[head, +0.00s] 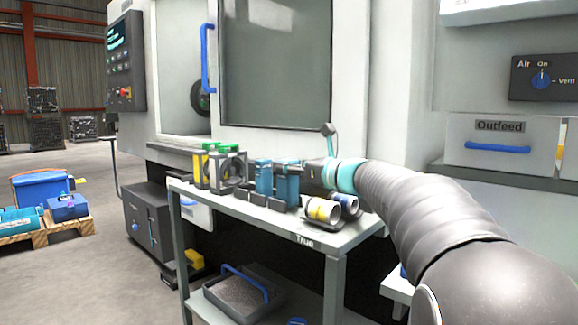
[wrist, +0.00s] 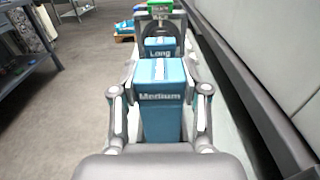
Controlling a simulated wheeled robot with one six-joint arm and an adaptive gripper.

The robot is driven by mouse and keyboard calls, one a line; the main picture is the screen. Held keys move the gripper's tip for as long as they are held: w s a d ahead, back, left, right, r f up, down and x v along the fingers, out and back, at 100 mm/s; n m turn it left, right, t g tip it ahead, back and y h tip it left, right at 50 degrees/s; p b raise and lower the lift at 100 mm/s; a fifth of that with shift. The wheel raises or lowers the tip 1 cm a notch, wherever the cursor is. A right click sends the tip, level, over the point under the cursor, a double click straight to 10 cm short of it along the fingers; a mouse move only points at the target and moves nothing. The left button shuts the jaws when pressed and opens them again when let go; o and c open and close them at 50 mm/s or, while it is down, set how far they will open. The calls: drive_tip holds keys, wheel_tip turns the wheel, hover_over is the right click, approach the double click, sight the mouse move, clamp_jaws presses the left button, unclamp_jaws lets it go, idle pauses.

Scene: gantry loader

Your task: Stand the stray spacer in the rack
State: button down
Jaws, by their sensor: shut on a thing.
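A teal block marked Medium (wrist: 162,104) stands upright between the fingers of my gripper (wrist: 160,92) in the wrist view. My gripper is shut on its sides. In the head view this block (head: 286,186) is left of my gripper (head: 306,174), on or just above the grey table (head: 312,240); I cannot tell which. A second upright teal block, marked Long (wrist: 159,47), is beyond it and also shows in the head view (head: 264,178). Low dark grey pieces (head: 257,200) line the table in front of the blocks. I cannot tell whether they belong to a rack.
Two white cylinders, one with a yellow band (head: 323,210), lie in a dark cradle right of the blocks. A grey frame with a round opening (head: 233,170) and green-and-yellow pieces (head: 212,160) stand at the left. The machine wall (head: 275,138) rises behind the table.

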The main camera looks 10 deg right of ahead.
drive_tip(key=shift+f, duration=0.55)
drive_tip(key=c, duration=0.5)
unclamp_jaws()
drive_tip(key=v, duration=1.2)
drive_tip(key=shift+r, duration=0.1)
wheel_tip(320, 180, up, 7)
drive_tip(key=p, duration=0.3)
idle(0.5)
